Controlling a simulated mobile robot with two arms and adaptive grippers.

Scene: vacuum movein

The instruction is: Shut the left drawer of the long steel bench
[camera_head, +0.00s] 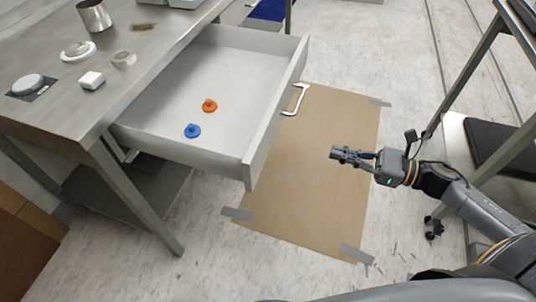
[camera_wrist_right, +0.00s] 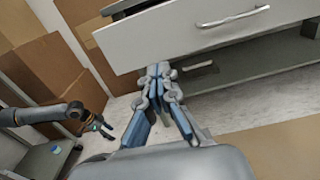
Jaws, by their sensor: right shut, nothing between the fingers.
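The drawer (camera_head: 235,75) of the steel bench (camera_head: 95,115) is pulled far out. An orange knobbed piece (camera_head: 209,105) and a blue one (camera_head: 192,130) lie inside it. Its pale front carries a white bar handle (camera_head: 296,99). My right gripper (camera_head: 335,153) is shut and empty, out in front of the drawer front and apart from it. In the right wrist view the drawer front (camera_wrist_right: 185,40) and handle (camera_wrist_right: 235,17) lie beyond the shut fingertips (camera_wrist_right: 158,70). My left gripper (camera_wrist_right: 97,124) shows small at the left there; its jaws are unclear.
A taped brown sheet (camera_head: 320,160) lies on the floor below the drawer front. Another metal frame with a dark panel (camera_head: 500,145) stands at the right. Cardboard boxes (camera_wrist_right: 50,70) stand at left.

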